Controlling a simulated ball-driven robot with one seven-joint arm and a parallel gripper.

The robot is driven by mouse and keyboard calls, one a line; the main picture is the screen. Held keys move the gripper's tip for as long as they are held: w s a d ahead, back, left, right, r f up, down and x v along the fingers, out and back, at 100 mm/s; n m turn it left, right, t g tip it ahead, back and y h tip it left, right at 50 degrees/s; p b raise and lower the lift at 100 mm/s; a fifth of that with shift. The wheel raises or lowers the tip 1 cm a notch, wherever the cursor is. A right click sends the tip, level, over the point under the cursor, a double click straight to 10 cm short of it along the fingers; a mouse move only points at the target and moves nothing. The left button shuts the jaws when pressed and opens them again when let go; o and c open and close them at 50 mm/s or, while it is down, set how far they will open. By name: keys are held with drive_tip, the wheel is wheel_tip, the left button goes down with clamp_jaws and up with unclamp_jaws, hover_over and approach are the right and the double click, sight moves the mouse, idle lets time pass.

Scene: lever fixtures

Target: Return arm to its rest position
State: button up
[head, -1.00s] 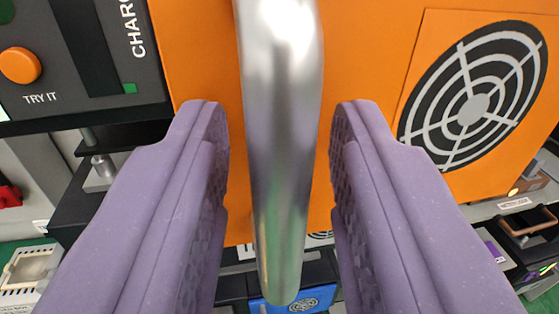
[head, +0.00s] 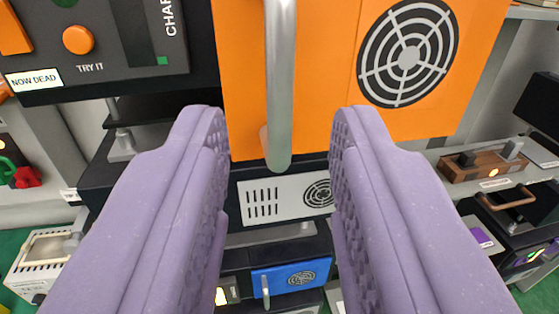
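My gripper (head: 277,135) shows as two purple padded fingers, wide apart and empty. Beyond the gap between them, a vertical silver bar handle (head: 280,75) stands on an orange panel (head: 345,60). The handle's lower end lies between the fingertips in the picture, and neither finger touches it. The orange panel carries a round black-and-white fan grille at its right. The rest of my arm is out of view.
A dark control box (head: 95,45) with an orange button and a "NOW DEAD" label is at upper left. Below the panel are a grey vented unit (head: 270,198) and a blue panel (head: 290,277) with a small handle. A wooden block (head: 480,165) sits on a shelf at right.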

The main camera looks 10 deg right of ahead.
drive_tip(key=w+a+f+n+y+b, duration=0.3)
drive_tip(key=a+f+y+b, duration=0.15)
drive_tip(key=b, duration=1.25)
drive_tip(key=s+d+f+g+h+b, duration=0.1)
drive_tip(key=s+d+f+g+b, duration=0.1)
drive_tip(key=d+b, duration=0.4)
drive_tip(key=s+b, duration=0.1)
drive_tip(key=b, duration=0.4)
drive_tip(key=shift+f+m, duration=0.3)
drive_tip(key=shift+m, duration=0.1)
